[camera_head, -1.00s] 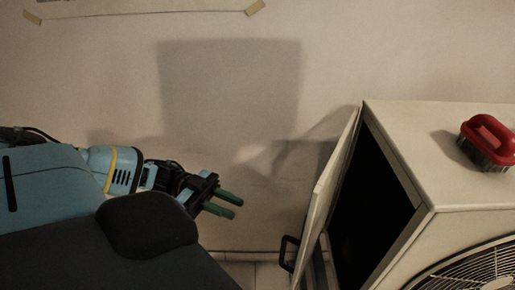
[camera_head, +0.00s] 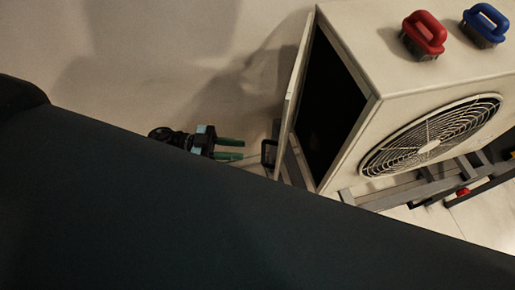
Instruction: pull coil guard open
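The coil guard (camera_head: 298,92) is a pale flat panel at the left side of a cream outdoor unit (camera_head: 353,47). It stands ajar, with a dark opening (camera_head: 328,105) behind it. Its black handle (camera_head: 269,154) sticks out to the left near the panel's lower end. My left gripper (camera_head: 236,149) has two green fingers with a gap between them. It is open and empty, just left of the handle, and its tips look a little apart from it. My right gripper is not in view.
A red brush (camera_head: 424,34) and a blue brush (camera_head: 485,24) stand on the unit's top. A round fan grille (camera_head: 430,137) fills its front. A grey frame (camera_head: 420,187) carries the unit. A large dark part of my body hides the lower picture.

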